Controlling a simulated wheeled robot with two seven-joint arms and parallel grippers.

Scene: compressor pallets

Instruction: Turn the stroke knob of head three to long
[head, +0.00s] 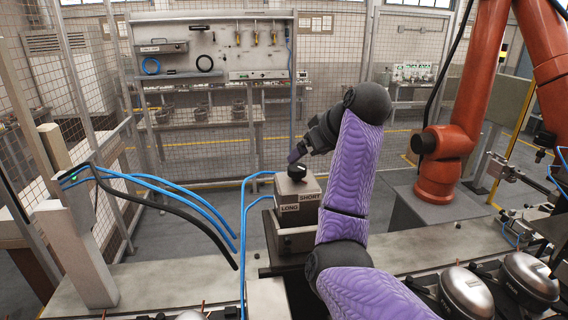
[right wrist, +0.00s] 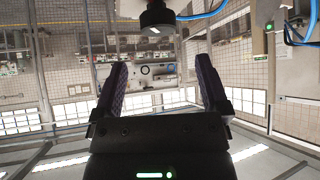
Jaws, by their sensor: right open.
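A grey box (head: 296,204) with LONG and SHORT plates on its front stands in the middle of the head view. A black round knob (head: 297,172) sits on its top; I cannot tell which plate its mark points to. My right gripper (head: 297,153) is just above and beside the knob, partly hidden by its own dark wrist. In the right wrist view my two purple fingers (right wrist: 160,65) are apart with nothing between them. The knob (right wrist: 157,17) shows beyond the fingertips at the top edge, with a pale mark on it. My left gripper is out of view.
Blue hoses (head: 190,192) and a black cable hang left of the box. Silver domed compressors (head: 466,292) stand at the front right. An orange robot arm (head: 445,160) stands at the right. A tool board (head: 215,48) and mesh fence are behind.

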